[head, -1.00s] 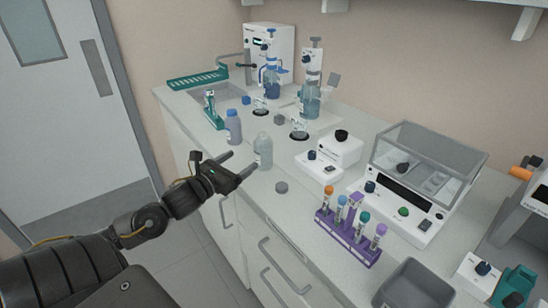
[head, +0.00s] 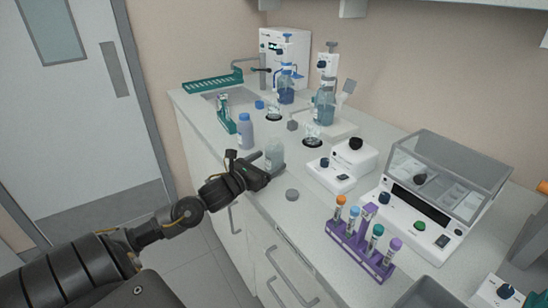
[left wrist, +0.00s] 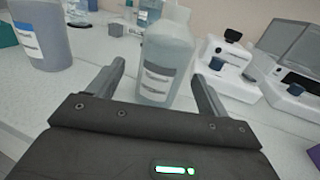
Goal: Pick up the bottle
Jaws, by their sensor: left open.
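A pale grey-green translucent bottle (head: 275,152) with a label stands upright on the counter near its front edge. It also shows in the left wrist view (left wrist: 167,55), between and a little beyond my two fingers. My left gripper (head: 267,166) is open, with one finger on each side of the bottle. I cannot tell whether either finger touches it. The bottle's lower part is partly hidden by the gripper in the head view. A second, blue-purple bottle (head: 246,131) stands to the left; it also shows in the left wrist view (left wrist: 42,38). My right gripper is not in view.
A purple tube rack (head: 350,243) and white instruments (head: 345,165) stand further right. Glass bottles with pumps (head: 325,103) stand behind. A green rack (head: 228,122) stands at the left.

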